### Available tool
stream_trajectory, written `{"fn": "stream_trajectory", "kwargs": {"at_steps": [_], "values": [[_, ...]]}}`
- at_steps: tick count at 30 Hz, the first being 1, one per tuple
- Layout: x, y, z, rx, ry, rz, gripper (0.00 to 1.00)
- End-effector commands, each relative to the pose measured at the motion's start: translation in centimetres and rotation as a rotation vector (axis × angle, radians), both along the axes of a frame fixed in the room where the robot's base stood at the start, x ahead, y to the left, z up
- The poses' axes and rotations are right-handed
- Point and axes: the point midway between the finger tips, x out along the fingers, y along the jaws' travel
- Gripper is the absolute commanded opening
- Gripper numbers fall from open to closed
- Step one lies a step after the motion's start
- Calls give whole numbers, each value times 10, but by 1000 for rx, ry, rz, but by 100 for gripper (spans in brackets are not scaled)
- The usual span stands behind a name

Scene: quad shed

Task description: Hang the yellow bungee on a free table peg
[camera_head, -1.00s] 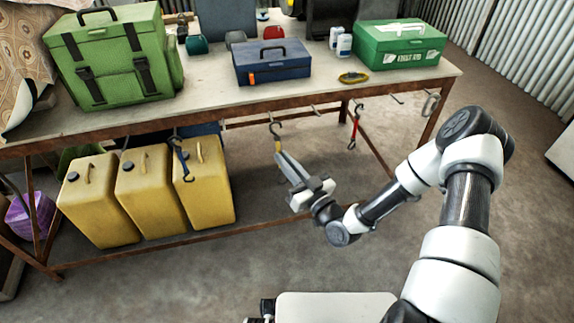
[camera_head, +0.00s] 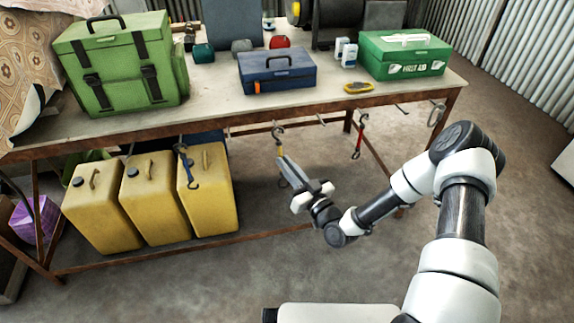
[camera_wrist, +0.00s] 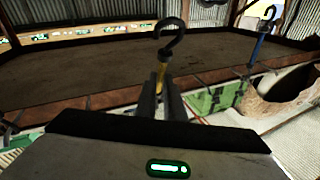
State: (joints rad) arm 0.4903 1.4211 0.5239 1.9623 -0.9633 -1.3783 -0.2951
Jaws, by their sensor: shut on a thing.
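My gripper (camera_head: 283,162) is shut on the yellow bungee (camera_head: 280,150), in front of and just below the table's front edge. The bungee's dark hook (camera_head: 278,132) points up above the fingertips, close to that edge. In the wrist view the hook (camera_wrist: 170,40) stands above the fingers, with a bit of yellow cord (camera_wrist: 161,76) between them. I cannot tell whether the hook touches a peg. Bare pegs show along the edge, one right of the hook (camera_head: 322,119) and one further right (camera_head: 402,109). The bungee's lower end is mostly hidden by the gripper.
A blue bungee (camera_head: 184,162) and a red bungee (camera_head: 360,138) hang from the table edge (camera_head: 200,133); a metal ring (camera_head: 437,114) hangs at the right. Yellow jerrycans (camera_head: 208,195) stand below left. Cases stand on top. The floor right of the jerrycans is clear.

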Motion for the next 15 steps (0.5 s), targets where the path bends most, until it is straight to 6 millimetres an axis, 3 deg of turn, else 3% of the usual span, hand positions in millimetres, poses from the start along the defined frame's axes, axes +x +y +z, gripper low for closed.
{"fn": "stream_trajectory", "kwargs": {"at_steps": [13,15], "values": [[0,0,0,0,0,0,0],[0,0,0,0,0,0,17]]}}
